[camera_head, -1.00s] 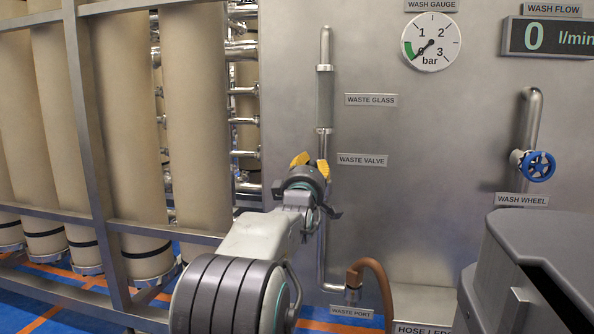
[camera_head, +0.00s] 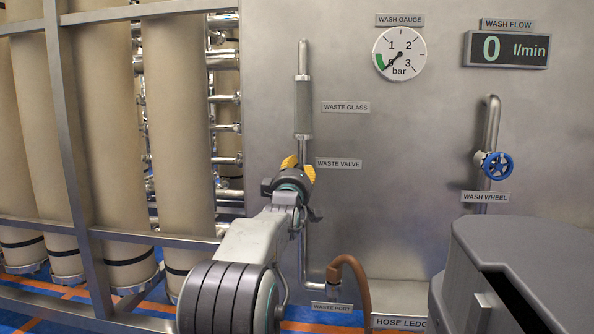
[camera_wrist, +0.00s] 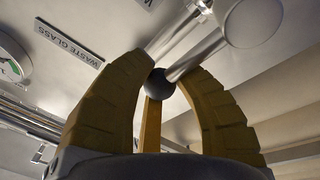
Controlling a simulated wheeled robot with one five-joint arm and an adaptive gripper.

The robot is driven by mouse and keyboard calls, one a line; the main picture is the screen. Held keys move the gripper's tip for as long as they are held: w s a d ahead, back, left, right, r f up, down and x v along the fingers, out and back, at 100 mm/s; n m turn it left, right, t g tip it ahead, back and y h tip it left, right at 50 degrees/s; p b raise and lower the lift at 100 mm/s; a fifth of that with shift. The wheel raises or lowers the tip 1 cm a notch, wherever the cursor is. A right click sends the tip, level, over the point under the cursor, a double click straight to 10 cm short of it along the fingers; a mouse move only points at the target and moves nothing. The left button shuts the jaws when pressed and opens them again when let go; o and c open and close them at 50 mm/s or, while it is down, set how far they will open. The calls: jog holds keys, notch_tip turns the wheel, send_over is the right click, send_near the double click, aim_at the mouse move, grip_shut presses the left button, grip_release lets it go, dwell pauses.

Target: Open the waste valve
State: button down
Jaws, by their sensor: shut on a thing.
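My gripper (camera_head: 298,166) is at the vertical steel pipe, just left of the WASTE VALVE label (camera_head: 338,163). Its yellow fingers and wrist hide the waste valve in the head view. In the wrist view the fingers of my gripper (camera_wrist: 166,78) are closed around the dark ball knob (camera_wrist: 158,83) of the waste valve's handle. A bright metal rod (camera_wrist: 195,57) runs from the knob up and right to a thick round metal part (camera_wrist: 253,22). The handle's full angle cannot be told.
The waste glass (camera_head: 303,108) is above on the same pipe. A brown hose (camera_head: 357,285) joins the waste port below. The wash gauge (camera_head: 399,54) points near 0 and the wash flow display (camera_head: 507,49) reads 0. The blue wash wheel (camera_head: 497,165) is right. A metal frame (camera_head: 70,165) with tan columns stands left.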

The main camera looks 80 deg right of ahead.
jog(key=c, duration=0.9)
grip_release()
jog(key=shift+s, duration=0.2)
jog(key=shift+c, duration=0.2)
jog(key=shift+a, duration=0.1)
jog(key=a+f, duration=0.2)
jog(key=a, duration=0.9)
jog(key=shift+a, duration=0.35)
jog(key=shift+f, duration=0.1)
